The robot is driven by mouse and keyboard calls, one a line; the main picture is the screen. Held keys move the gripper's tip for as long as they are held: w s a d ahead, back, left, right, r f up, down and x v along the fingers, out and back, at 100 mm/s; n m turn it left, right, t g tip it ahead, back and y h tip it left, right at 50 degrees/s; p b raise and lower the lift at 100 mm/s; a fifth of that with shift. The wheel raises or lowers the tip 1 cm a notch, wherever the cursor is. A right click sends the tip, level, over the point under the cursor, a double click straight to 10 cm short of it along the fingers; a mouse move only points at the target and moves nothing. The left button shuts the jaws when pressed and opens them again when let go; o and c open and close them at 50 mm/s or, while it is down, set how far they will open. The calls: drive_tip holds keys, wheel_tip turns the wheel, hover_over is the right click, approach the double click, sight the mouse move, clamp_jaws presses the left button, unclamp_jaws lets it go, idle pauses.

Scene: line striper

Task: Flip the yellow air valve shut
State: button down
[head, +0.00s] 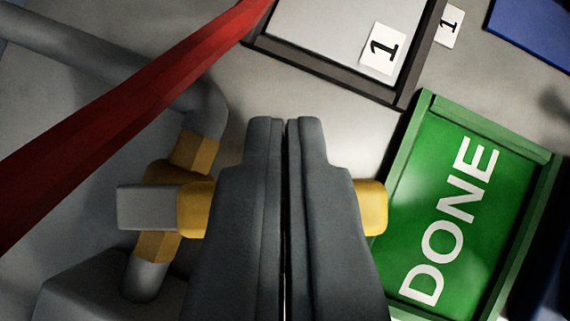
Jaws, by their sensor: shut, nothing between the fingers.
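The yellow air valve sits on a grey pipe at the left, with yellow collars (158,246) above and below a grey stub. A yellow piece next to the stub (196,209) and a rounded yellow end (372,207) show on either side of my gripper (284,130). They look like one lever lying crosswise behind the fingers, its middle hidden. My gripper is shut and empty, pointing up the picture in front of the lever. I cannot tell whether it touches the lever.
A red bar (120,125) crosses the upper left diagonally. A green tray marked DONE (420,205) lies at the right. A dark-rimmed tray (330,70) with a label 1 is at the top. A blue panel (535,28) is at the top right corner.

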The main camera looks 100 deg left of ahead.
drive_tip(key=shift+a, duration=1.25)
drive_tip(key=shift+w, duration=0.1)
drive_tip(key=shift+a+r, duration=0.1)
